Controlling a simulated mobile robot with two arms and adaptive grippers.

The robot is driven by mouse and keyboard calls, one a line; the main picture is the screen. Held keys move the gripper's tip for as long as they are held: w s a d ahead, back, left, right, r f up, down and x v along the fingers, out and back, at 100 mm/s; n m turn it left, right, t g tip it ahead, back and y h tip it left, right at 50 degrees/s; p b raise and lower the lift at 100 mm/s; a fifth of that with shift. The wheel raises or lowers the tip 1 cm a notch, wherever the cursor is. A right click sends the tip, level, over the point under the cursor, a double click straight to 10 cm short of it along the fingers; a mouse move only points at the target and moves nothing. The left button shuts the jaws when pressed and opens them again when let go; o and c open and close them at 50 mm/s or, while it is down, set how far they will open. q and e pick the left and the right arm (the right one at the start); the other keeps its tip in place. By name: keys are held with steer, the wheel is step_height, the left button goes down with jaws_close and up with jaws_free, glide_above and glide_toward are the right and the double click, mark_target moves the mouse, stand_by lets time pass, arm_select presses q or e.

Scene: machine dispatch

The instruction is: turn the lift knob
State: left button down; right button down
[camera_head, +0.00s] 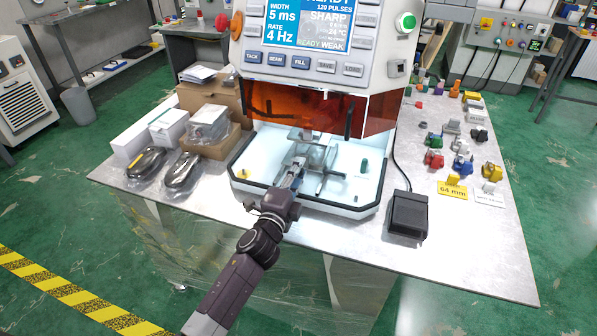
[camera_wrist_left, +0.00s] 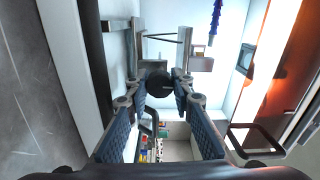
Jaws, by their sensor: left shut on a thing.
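The lift knob (camera_wrist_left: 160,83) is a round black knob, seen in the left wrist view between the fingertips of my left gripper (camera_wrist_left: 159,92). The gripper is shut on it, with one blue-padded finger on either side. In the head view my left gripper (camera_head: 299,163) reaches into the white, lit work chamber (camera_head: 342,199) of the machine, under the raised orange window (camera_head: 366,113). The knob cannot be made out there, as the gripper covers it. My right gripper is in neither view.
A green piece (camera_head: 364,166) and a small yellow piece (camera_head: 246,173) stand inside the chamber. A black pedal (camera_head: 408,215) sits right of it on the table. Colored parts (camera_head: 433,160) lie further right. Cardboard boxes (camera_head: 212,146) and bagged black items (camera_head: 147,162) are on the left.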

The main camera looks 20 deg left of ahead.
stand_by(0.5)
arm_select(q)
steer(key=c, duration=1.7)
jaws_free()
steer(key=shift+f, duration=0.1)
